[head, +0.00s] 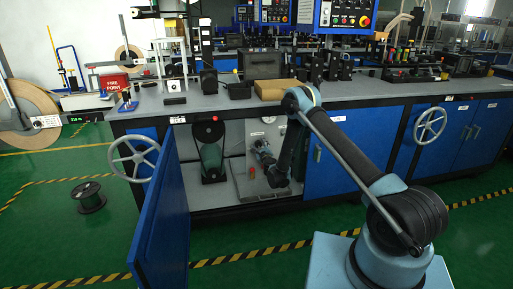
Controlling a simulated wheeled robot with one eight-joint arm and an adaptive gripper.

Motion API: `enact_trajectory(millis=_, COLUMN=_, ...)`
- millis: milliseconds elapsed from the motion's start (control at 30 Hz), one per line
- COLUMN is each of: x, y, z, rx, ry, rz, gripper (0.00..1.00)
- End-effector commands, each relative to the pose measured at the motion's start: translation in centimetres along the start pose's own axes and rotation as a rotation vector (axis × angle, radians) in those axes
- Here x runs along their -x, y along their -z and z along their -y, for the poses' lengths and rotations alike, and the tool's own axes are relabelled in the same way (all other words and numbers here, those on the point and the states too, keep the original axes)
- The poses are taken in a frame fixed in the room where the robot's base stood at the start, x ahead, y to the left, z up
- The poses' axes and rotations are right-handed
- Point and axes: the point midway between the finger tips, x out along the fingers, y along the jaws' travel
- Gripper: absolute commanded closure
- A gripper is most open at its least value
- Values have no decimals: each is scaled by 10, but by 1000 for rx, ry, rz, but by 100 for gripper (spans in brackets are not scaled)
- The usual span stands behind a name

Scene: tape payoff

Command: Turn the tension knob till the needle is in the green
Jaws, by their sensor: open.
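I cannot tell for sure that this is the tension knob. No needle or green band can be made out at this size. My forearm hides the cabinet's right side.
A blue door (161,221) stands open at the cabinet's left. A closed blue door (338,150) is at the right. Handwheels (135,160) and (430,124) stick out from the bench front. A black spool (89,197) lies on the green floor. A cardboard box (275,89) sits on the bench.

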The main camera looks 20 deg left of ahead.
Motion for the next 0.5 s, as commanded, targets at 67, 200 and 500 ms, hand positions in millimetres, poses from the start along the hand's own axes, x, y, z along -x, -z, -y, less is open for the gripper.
enact_trajectory(millis=67, x=-2, y=-2, z=-3, rx=0, ry=-2, rz=2, gripper=44)
enact_trajectory(millis=200, x=-2, y=-8, z=-10, rx=0, ry=-8, rz=6, gripper=44)
enact_trajectory(millis=500, x=-2, y=-16, z=-20, rx=0, ry=-16, rz=14, gripper=76)
